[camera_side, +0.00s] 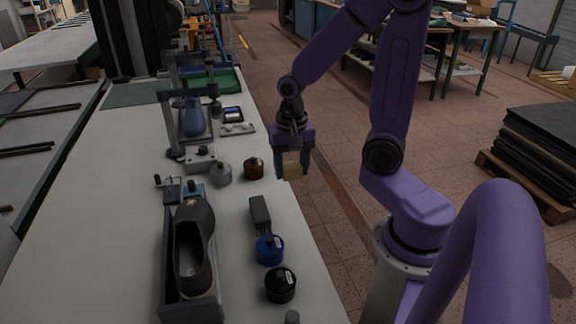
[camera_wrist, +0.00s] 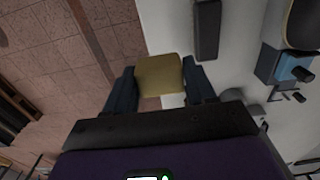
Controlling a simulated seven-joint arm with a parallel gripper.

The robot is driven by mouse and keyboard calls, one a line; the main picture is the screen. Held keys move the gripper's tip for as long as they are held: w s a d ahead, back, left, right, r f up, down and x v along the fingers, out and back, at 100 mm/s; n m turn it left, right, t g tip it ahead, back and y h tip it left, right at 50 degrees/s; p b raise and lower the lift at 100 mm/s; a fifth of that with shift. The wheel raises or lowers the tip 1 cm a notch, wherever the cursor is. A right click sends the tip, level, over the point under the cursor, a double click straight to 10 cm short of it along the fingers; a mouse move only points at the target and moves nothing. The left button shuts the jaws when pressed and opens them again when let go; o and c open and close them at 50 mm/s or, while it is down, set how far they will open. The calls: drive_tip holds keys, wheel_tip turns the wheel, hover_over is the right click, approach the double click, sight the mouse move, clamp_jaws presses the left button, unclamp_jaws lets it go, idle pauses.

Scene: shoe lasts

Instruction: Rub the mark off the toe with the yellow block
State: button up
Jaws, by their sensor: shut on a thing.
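My gripper (camera_side: 291,168) is shut on the yellow block (camera_side: 292,170) and holds it in the air by the table's right edge. In the wrist view the block (camera_wrist: 160,74) sits between the two fingers of my gripper (camera_wrist: 160,86). A dark grey shoe (camera_side: 195,245) lies in a dark open tray (camera_side: 172,290) at the front of the table, to the left of and nearer than my gripper. Its dark end (camera_wrist: 303,22) shows at the right of the wrist view.
A dark block (camera_side: 260,211), a blue jar (camera_side: 269,249) and a black jar (camera_side: 280,285) stand right of the shoe. A brown jar (camera_side: 253,168) and a grey jar (camera_side: 221,172) stand behind. A frame (camera_side: 170,110) holds a blue-grey last (camera_side: 193,117).

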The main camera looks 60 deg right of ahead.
drive_tip(key=shift+o, duration=0.6)
drive_tip(key=shift+g+y, duration=0.7)
drive_tip(key=w+a+r, duration=0.1)
drive_tip(key=w+a, duration=0.1)
drive_tip(key=w, duration=0.1)
drive_tip(key=w+a+r, duration=0.1)
drive_tip(key=w+a, duration=0.1)
drive_tip(key=w, duration=0.2)
drive_tip(key=w+a+r, duration=0.1)
drive_tip(key=w+a, duration=0.2)
drive_tip(key=shift+w+r, duration=0.1)
drive_tip(key=shift+w, duration=0.25)
wheel_tip(320, 180, up, 2)
drive_tip(key=g+y, duration=0.2)
hover_over(192, 200)
drive_tip(key=shift+w+d+x, duration=0.15)
drive_tip(key=shift+x, duration=1.15)
drive_tip(key=shift+w+d+x, duration=0.1)
drive_tip(key=shift+d+x, duration=0.05)
drive_tip(key=shift+x, duration=1.2)
drive_tip(key=shift+x, duration=1.25)
drive_tip(key=shift+w+d+f, duration=0.3)
drive_tip(key=shift+w+d, duration=0.4)
drive_tip(key=shift+w+d+f, duration=0.35)
drive_tip(key=shift+w+d, duration=0.3)
drive_tip(key=shift+f, duration=0.1)
